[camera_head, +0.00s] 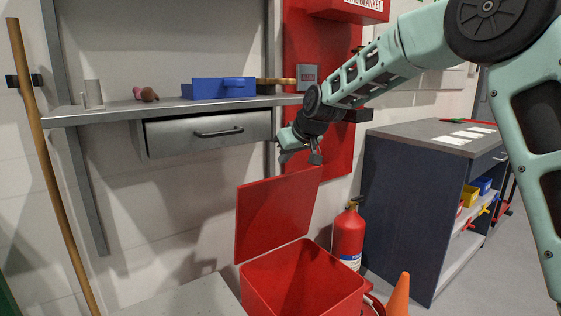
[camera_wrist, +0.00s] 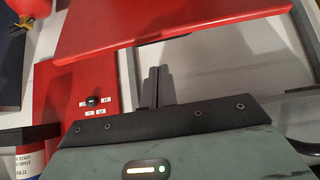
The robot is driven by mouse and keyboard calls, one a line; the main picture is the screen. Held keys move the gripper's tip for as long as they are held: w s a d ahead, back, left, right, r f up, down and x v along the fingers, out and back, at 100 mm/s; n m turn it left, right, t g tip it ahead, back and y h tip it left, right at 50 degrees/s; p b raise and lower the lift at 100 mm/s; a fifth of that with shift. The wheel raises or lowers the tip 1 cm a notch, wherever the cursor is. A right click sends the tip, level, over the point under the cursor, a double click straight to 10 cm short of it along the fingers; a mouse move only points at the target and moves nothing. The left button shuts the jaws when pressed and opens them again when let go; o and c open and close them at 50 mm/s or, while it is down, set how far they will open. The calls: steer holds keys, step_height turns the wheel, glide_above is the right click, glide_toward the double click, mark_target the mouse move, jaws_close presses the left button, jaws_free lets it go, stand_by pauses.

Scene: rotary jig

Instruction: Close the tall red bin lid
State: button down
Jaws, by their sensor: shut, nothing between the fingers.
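The tall red bin (camera_head: 340,303) stands at the lower middle of the head view, its top open. Its red lid (camera_head: 275,215) stands raised at the back of the opening, tilted up. The lid also shows as a red slab across the top of the wrist view (camera_wrist: 165,25). My gripper (camera_head: 316,158) is just above the lid's upper right corner, with its fingers shut and empty. The shut fingers (camera_wrist: 158,85) show below the lid's edge in the wrist view. I cannot tell whether they touch the lid.
A metal shelf (camera_head: 120,113) with a drawer (camera_head: 208,134) and a blue box (camera_head: 218,88) is on the wall behind. A fire extinguisher (camera_head: 348,238) and an orange cone (camera_head: 398,297) stand right of the bin. A dark cabinet (camera_head: 405,200) is farther right.

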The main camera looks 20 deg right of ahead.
steer(key=b+x, duration=0.1)
steer(key=x, duration=0.7)
steer(key=shift+s, duration=0.1)
steer(key=shift+a+f, duration=0.1)
